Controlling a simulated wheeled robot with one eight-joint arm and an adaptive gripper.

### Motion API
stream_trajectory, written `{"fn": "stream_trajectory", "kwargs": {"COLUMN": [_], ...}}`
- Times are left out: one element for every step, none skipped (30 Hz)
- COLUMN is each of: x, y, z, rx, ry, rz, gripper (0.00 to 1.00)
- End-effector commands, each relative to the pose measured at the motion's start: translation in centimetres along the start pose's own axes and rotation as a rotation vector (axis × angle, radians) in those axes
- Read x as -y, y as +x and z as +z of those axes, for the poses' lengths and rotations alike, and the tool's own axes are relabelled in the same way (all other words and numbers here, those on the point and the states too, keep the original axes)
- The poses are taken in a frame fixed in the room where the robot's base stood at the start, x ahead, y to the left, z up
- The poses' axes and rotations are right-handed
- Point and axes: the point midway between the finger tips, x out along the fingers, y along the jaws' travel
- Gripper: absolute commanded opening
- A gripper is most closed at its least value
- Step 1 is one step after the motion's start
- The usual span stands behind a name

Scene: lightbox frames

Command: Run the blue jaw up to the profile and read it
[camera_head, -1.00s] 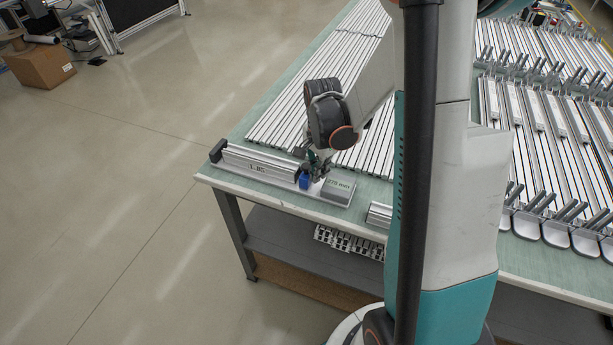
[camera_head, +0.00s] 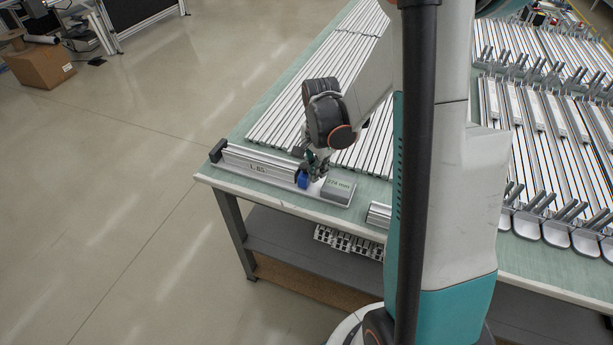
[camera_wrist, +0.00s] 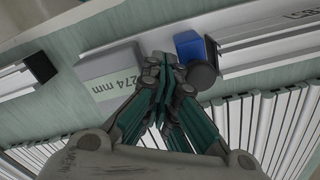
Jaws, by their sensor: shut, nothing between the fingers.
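The blue jaw (camera_head: 303,180) sits on the measuring rail near its right end; it also shows in the wrist view (camera_wrist: 187,44) with a dark face plate beside it. The silver profile (camera_head: 255,164) lies along the rail, left of the jaw. The plate is very close to the profile's end (camera_wrist: 240,30); I cannot tell whether they touch. The grey readout box (camera_head: 337,190) shows "274 mm" in the wrist view (camera_wrist: 110,77). My gripper (camera_wrist: 164,60) is shut and empty, its fingertips beside the blue jaw, between it and the readout box.
A dark end stop (camera_head: 217,151) stands at the rail's left end. Long profiles (camera_head: 290,110) lie in rows behind it on the green table. A short profile piece (camera_head: 378,214) lies right of the rail. The rail is close to the table's front edge (camera_head: 270,205).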

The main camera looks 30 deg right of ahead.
Motion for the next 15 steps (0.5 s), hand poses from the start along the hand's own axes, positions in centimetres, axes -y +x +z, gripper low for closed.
{"fn": "stream_trajectory", "kwargs": {"x": [0.13,0.19,0.27,0.33,0.39,0.47,0.53,0.59,0.68,0.74,0.80,0.88,0.94,1.00,1.08], "y": [0.01,0.01,0.01,0.02,0.02,0.01,0.01,0.01,0.01,0.01,0.01,0.01,0.01,0.01,0.01], "z": [0.07,0.11,0.15,0.18,0.22,0.27,0.30,0.34,0.39,0.42,0.46,0.51,0.54,0.57,0.62], "rx": [0.000,0.000,0.000,0.000,0.000,0.000,0.000,0.000,0.000,0.000,0.000,0.000,0.000,0.000,0.000], "ry": [-0.001,-0.001,-0.001,-0.001,-0.001,-0.001,-0.001,-0.001,-0.001,-0.001,-0.001,-0.001,-0.001,-0.001,-0.001], "rz": [0.000,0.000,0.000,0.000,0.000,0.000,0.000,0.000,0.000,0.000,0.000,0.000,0.000,0.000,0.000], "gripper": [0.00,0.00,0.00,0.00,0.00,0.00,0.00,0.00,0.00,0.00,0.00,0.00,0.00,0.00,0.00]}}
